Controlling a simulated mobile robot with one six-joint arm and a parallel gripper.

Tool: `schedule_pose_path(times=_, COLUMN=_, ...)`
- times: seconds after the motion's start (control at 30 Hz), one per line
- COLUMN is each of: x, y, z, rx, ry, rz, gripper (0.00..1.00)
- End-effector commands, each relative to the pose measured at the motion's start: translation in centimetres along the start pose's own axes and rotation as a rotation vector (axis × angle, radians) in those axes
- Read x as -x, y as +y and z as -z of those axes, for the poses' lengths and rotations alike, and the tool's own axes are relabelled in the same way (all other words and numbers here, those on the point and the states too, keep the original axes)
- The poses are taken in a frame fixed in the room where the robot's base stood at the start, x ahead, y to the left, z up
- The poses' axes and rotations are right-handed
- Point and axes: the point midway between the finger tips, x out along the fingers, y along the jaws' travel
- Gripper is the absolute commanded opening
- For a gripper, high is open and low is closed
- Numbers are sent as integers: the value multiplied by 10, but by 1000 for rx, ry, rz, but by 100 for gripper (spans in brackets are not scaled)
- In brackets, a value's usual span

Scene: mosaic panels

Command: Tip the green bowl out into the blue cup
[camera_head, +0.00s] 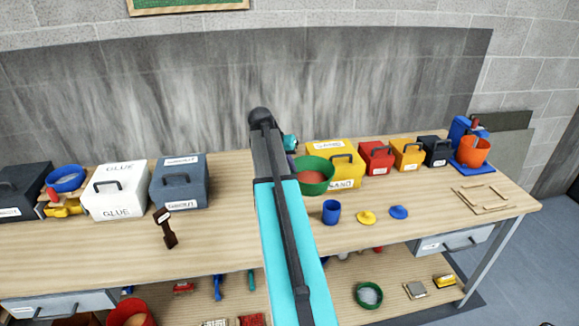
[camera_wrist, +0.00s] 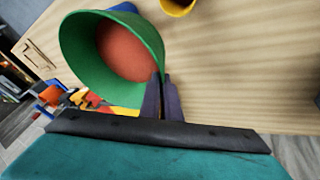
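The green bowl (camera_head: 313,187) holds reddish-brown loose material and hangs above the bench, in front of the yellow sand box. In the wrist view the bowl (camera_wrist: 78,52) fills the upper left, with its reddish contents inside. My gripper (camera_wrist: 161,82) is shut on the bowl's rim; its fingertips are hard to make out in the head view. The blue cup (camera_head: 331,213) stands upright on the bench, below and slightly right of the bowl. I cannot see into the cup.
Boxes line the back, including the yellow sand box (camera_head: 348,164) and a red one (camera_head: 376,159). Wood strips (camera_head: 482,198) lie at the right. Bare bench surrounds the cup's front.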

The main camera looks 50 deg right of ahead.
Motion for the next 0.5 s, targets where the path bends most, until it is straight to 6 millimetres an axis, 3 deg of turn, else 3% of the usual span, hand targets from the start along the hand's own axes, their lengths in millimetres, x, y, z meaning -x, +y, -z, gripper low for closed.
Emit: schedule_pose_path(times=0.5, x=-18, y=-7, z=-10, rx=-39, ry=0, rz=102, gripper=0)
